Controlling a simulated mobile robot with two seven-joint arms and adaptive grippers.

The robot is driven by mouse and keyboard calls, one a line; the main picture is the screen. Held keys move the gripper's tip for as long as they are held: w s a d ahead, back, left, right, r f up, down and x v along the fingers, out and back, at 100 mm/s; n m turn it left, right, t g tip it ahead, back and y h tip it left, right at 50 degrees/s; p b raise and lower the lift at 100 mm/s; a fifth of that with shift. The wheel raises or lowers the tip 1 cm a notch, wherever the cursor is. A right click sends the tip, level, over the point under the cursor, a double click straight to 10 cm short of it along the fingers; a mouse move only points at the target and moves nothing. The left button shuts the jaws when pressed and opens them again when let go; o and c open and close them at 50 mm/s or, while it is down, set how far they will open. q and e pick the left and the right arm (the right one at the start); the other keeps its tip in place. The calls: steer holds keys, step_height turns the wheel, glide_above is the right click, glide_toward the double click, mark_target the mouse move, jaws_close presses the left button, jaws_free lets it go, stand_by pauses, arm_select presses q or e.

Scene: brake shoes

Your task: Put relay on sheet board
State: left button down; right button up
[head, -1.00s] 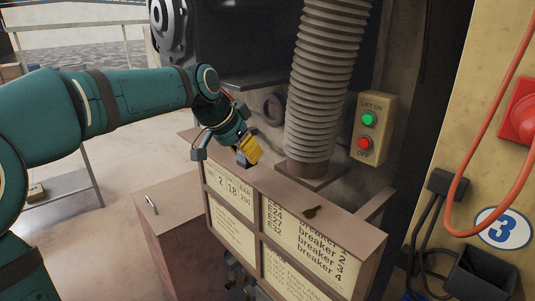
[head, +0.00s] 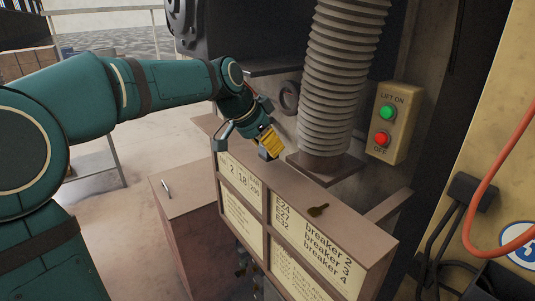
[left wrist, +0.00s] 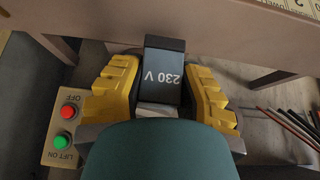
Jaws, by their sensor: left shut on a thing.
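The relay (left wrist: 164,70) is a small dark box with "230 V" on its face, upside down in the left wrist view. My left gripper (head: 269,144) has yellow fingers and is shut on the relay, one finger on each side of it. In the head view it is at the back edge of the sheet board's top, and the relay is mostly hidden by the fingers. The sheet board (head: 267,205) is a brown framed box with printed sheets on its front. Whether the relay touches it I cannot tell. My right gripper is not in view.
A lift button box (head: 392,122) is at the right. A lower brown cabinet (head: 190,205) with a small metal piece stands at the left.

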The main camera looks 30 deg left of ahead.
arm_select(q)
steer(key=shift+a+f, duration=0.1)
steer(key=shift+f, duration=1.05)
steer(key=shift+f, duration=0.15)
steer(key=c, duration=0.7)
jaws_free()
steer(key=shift+c, duration=0.2)
steer(key=shift+s+r, duration=0.15)
steer(key=shift+r, duration=0.3)
steer(key=v, duration=1.1)
steer(key=shift+p, duration=0.45)
